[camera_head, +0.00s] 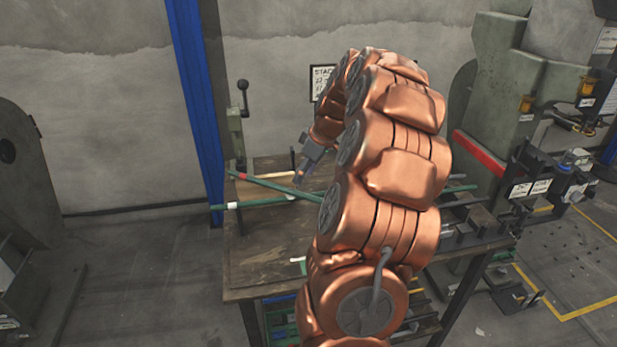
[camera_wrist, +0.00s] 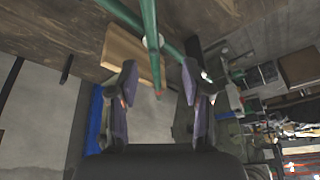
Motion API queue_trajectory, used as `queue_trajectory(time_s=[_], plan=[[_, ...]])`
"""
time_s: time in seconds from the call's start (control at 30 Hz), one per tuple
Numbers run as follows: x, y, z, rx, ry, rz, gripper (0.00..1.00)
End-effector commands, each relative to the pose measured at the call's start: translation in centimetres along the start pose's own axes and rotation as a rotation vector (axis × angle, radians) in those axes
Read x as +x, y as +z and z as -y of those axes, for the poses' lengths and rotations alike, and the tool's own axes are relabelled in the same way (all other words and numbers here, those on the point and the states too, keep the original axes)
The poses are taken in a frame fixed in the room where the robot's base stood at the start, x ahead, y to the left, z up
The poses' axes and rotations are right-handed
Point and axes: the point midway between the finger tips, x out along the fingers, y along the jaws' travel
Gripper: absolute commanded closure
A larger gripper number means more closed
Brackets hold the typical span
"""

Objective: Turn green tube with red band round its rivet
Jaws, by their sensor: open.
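The green tube with the red band (camera_head: 265,183) lies over the table, its banded end to the left in the head view. In the wrist view this tube (camera_wrist: 150,25) runs down between my fingers, with a reddish spot near its end. A second green tube with a white band (camera_head: 255,203) crosses it, and also shows in the wrist view (camera_wrist: 120,12). A pale round rivet head (camera_wrist: 153,41) sits at the crossing. My gripper (camera_head: 302,174) is open, its fingers (camera_wrist: 158,78) on either side of the red-banded tube. I cannot tell whether they touch it.
The wooden table (camera_head: 250,262) holds a wooden block (camera_wrist: 122,52) near the tubes. A lever stand (camera_head: 236,125) rises at the table's back left. A large green press (camera_head: 490,110) stands at the right. My arm hides the middle of the table.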

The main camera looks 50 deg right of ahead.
Motion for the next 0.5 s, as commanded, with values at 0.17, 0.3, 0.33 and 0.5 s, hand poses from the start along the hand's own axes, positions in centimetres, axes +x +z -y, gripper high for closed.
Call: queue_trajectory(time_s=[0.17, 0.3, 0.33, 0.5], plan=[[0.3, 0.6, -1.1, 0.000, 0.009, -0.006, 0.51], [1.1, 0.6, -1.1, -0.001, 0.007, -0.005, 0.51], [1.4, 0.5, -1.1, 0.000, 0.007, -0.005, 0.51], [3.6, 0.6, -0.9, 0.000, 0.002, -0.002, 0.51]])
